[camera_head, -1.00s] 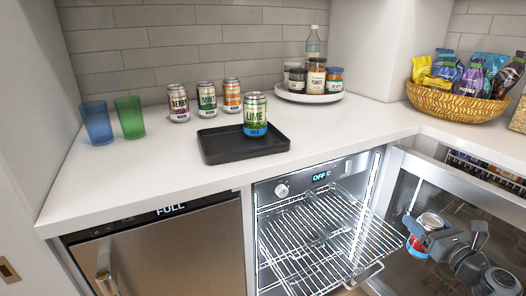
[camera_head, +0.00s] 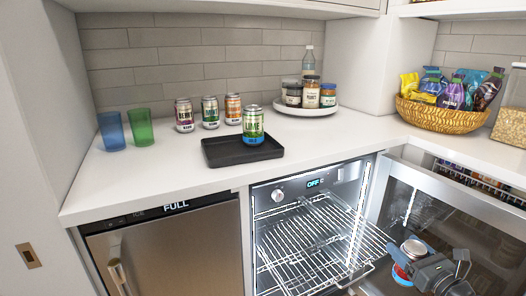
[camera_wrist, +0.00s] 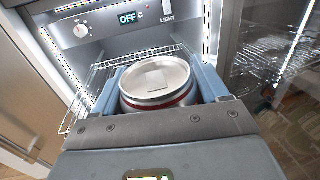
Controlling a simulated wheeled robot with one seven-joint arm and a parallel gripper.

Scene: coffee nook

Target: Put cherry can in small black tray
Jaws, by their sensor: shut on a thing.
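My gripper (camera_head: 404,262) is at the lower right in the head view, in front of the open fridge. It is shut on a can (camera_head: 400,274) with a silver top and a red and blue side. In the wrist view the can's silver lid (camera_wrist: 158,80) and a red band show between the blue fingers; its label cannot be read. The small black tray (camera_head: 222,155) lies on the counter. A green and blue lime can (camera_head: 253,126) stands upright on the tray's right part. The left part of the tray is bare.
Three cans, berry (camera_head: 184,116), a green one (camera_head: 210,112) and an orange one (camera_head: 233,108), stand behind the tray. Blue (camera_head: 112,132) and green (camera_head: 140,127) cups stand left. The fridge rack (camera_head: 318,240) is pulled out, and the glass door (camera_head: 440,215) is open at right.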

